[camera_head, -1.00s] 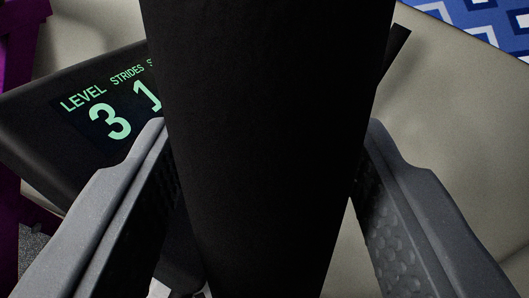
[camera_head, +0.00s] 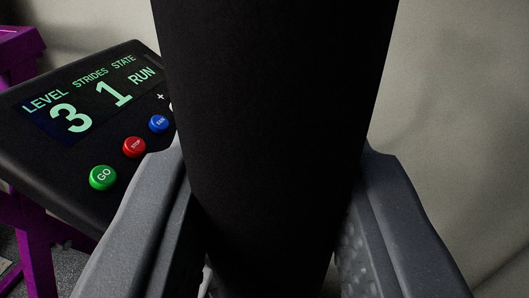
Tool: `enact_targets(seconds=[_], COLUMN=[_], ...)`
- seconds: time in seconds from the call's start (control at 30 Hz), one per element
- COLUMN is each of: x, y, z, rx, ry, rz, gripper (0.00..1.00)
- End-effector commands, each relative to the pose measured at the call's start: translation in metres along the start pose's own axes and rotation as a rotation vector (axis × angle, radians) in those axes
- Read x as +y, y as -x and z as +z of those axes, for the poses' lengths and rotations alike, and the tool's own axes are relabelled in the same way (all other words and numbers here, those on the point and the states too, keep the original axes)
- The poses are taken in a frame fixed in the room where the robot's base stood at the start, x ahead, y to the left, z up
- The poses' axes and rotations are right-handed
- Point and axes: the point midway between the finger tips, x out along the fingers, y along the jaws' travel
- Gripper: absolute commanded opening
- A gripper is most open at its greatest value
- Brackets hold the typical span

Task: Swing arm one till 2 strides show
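A thick black padded arm (camera_head: 275,120) fills the middle of the view from top to bottom, standing between my fingers. My gripper (camera_head: 270,175) has one grey finger on each side of it. Both fingers meet its sides with no clear gap, so it looks shut on the arm. The black console (camera_head: 60,165) stands at the left. Its display (camera_head: 95,95) reads LEVEL 3, STRIDES 1, STATE RUN. The padded arm hides the console's right part.
The console carries a green GO button (camera_head: 103,177), a red STOP button (camera_head: 134,147) and a blue FAN button (camera_head: 159,124). A purple frame (camera_head: 35,235) stands at the far left. A plain beige surface (camera_head: 460,130) fills the right side.

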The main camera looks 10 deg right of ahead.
Motion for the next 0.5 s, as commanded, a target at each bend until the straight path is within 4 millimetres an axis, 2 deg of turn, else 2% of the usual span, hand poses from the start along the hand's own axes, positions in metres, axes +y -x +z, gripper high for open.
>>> enact_targets(seconds=[0.03,0.3,0.5], x=[0.014,0.074,0.097], y=[0.004,0.018,0.023], z=[0.007,0.040,0.057], rx=[0.009,0.036,0.043], ry=[-0.033,-0.166,-0.221], rz=[0.005,0.015,0.015], gripper=[0.00,0.00,0.00])
